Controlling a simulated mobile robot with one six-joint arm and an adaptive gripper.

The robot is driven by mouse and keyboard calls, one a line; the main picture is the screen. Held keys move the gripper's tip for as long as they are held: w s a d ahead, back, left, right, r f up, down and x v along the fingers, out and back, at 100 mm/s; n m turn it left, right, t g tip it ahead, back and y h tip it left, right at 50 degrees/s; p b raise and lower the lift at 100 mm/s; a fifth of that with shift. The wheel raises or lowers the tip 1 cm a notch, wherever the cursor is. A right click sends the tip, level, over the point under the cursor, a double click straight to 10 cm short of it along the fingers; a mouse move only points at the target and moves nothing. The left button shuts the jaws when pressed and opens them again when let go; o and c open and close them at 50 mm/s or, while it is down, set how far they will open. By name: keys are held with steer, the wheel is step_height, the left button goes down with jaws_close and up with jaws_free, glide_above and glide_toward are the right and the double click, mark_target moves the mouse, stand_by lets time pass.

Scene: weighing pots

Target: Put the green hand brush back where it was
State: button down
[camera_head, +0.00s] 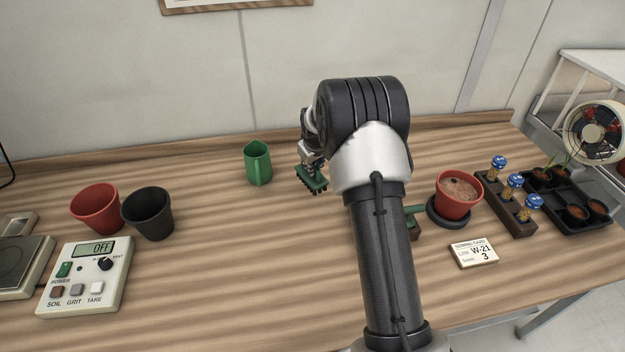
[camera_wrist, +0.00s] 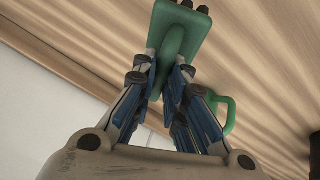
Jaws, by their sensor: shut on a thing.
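The green hand brush (camera_head: 312,181) is in my gripper (camera_head: 311,160), left of my arm over the back middle of the table. Its bristle side faces down in the head view. I cannot tell for sure whether it touches the table or hangs just above it. In the wrist view my gripper (camera_wrist: 166,75) is shut on the handle of the brush (camera_wrist: 183,32), with blue-padded fingers on both sides of it.
A green cup (camera_head: 258,163) stands left of the brush. Another green object (camera_head: 413,220) is mostly hidden behind my arm. A red pot of soil (camera_head: 459,194) on a dark saucer stands right. Red (camera_head: 97,208) and black (camera_head: 148,212) pots stand left. Wood between is clear.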

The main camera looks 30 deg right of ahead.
mark_target(313, 177)
step_height(313, 177, down, 5)
steer(key=shift+f+b, duration=0.15)
steer(key=shift+b, duration=0.65)
steer(key=shift+f, duration=0.1)
steer(key=c, duration=1.6)
jaws_free()
